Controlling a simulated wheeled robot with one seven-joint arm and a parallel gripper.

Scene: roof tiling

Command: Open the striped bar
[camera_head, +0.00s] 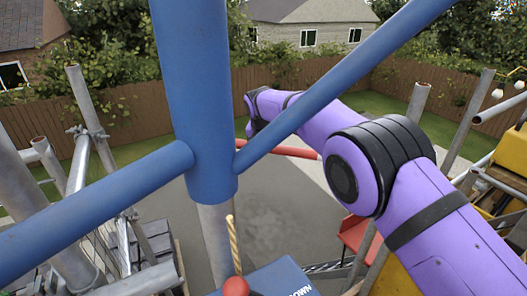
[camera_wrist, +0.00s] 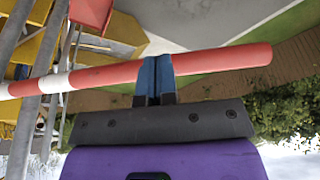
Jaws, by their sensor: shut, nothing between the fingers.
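The striped bar (camera_wrist: 215,61), red with white bands, runs across the wrist view from the left edge to a rounded free end at the right. My gripper (camera_wrist: 155,62) has blue fingers pressed together, with nothing between them. The fingertips overlap the middle of the bar in this view; I cannot tell whether they touch it. In the head view a short red and white piece of the bar (camera_head: 283,149) shows between the blue post and my purple arm. My gripper is hidden there.
A blue post (camera_head: 192,90) with slanting braces stands close in front in the head view. A box (camera_head: 272,279) with a red knob is below it. Grey scaffold tubes (camera_head: 87,105) stand left and right. Paved ground (camera_head: 270,205) and a wooden fence (camera_head: 135,106) lie beyond.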

